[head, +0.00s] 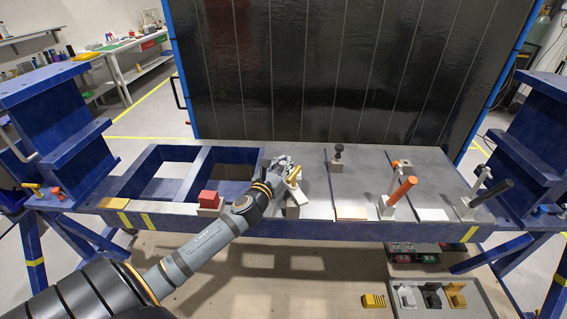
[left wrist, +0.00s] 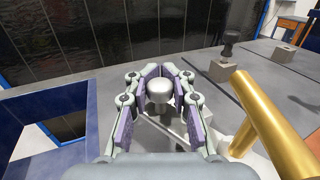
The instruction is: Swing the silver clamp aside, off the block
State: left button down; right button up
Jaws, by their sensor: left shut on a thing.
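The silver clamp's round knob (left wrist: 159,91) stands between the two fingers of my left gripper (left wrist: 159,84) in the left wrist view. The fingers are shut on it, one on each side. In the head view my left gripper (head: 283,165) is over the middle of the bench and covers most of the clamp. The clamp's arm and the block under it are largely hidden, so I cannot tell how the arm lies on the block. My right gripper is not in view.
A gold handle (left wrist: 246,115) rises close to the right of my left gripper. A black-knobbed post (head: 338,155) stands further right. A red block (head: 208,198) is to the left, near bench openings. Orange-handled (head: 402,190) and black-handled (head: 491,194) clamps stand at right.

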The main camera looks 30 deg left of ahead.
pick_arm(q)
jog(key=c, duration=1.5)
grip_release()
jog(key=shift+s+d+f, duration=0.1)
jog(key=shift+s+f, duration=0.05)
jog(key=shift+f, duration=0.05)
jog(key=o, duration=0.3)
jog(key=shift+d+r, duration=0.2)
jog(key=shift+d, duration=0.1)
jog(key=shift+a, duration=0.15)
jog(key=shift+s+f, duration=0.1)
jog(key=shift+s, duration=0.25)
jog(key=s, duration=0.3)
jog(key=s+d, duration=0.1)
jog(key=s, duration=0.3)
jog(key=s+d, duration=0.1)
jog(key=s, duration=0.3)
jog(key=shift+s, duration=0.1)
jog(key=shift+c, duration=0.3)
